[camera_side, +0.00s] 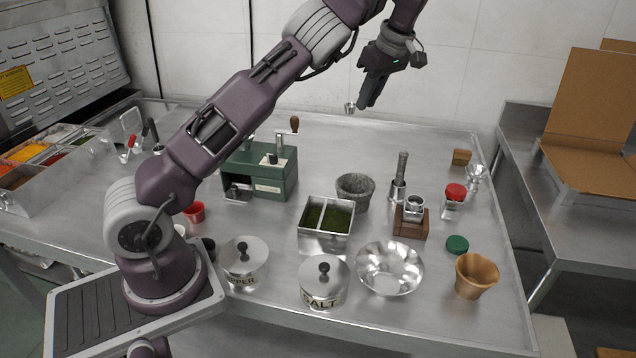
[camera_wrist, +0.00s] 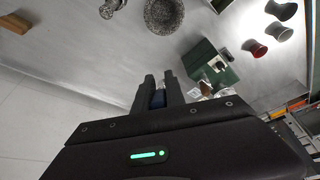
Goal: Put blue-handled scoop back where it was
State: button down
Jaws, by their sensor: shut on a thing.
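My gripper (camera_side: 364,104) is raised above the far side of the steel table, pointing down. It also shows in the wrist view (camera_wrist: 160,80), where its two dark fingers are shut on the blue handle of the scoop (camera_wrist: 157,99). In the side view a small shiny metal part, seemingly the scoop's bowl (camera_side: 350,107), sticks out left of the fingertips. The handle is mostly hidden by the fingers. The place the scoop came from cannot be told from these frames.
A green box with a crank (camera_side: 262,172), a stone mortar (camera_side: 355,191) and a two-part herb bin (camera_side: 327,222) stand nearer the front. Salt (camera_side: 324,284) and pepper (camera_side: 244,262) pots and a steel bowl (camera_side: 389,268) line the front. The table's back strip looks mostly clear.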

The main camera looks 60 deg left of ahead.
jog(key=s+a+r+n, duration=0.3)
jog(key=s+a+r, duration=0.25)
jog(key=a, duration=0.45)
jog(key=shift+g, duration=0.5)
jog(key=shift+s+d+f, duration=0.1)
jog(key=shift+s+f, duration=0.05)
jog(key=shift+f, duration=6.95)
jog(key=shift+s+f, duration=0.15)
jog(key=shift+f, duration=6.9)
jog(key=c, duration=1.4)
grip_release()
jog(key=shift+f, duration=0.1)
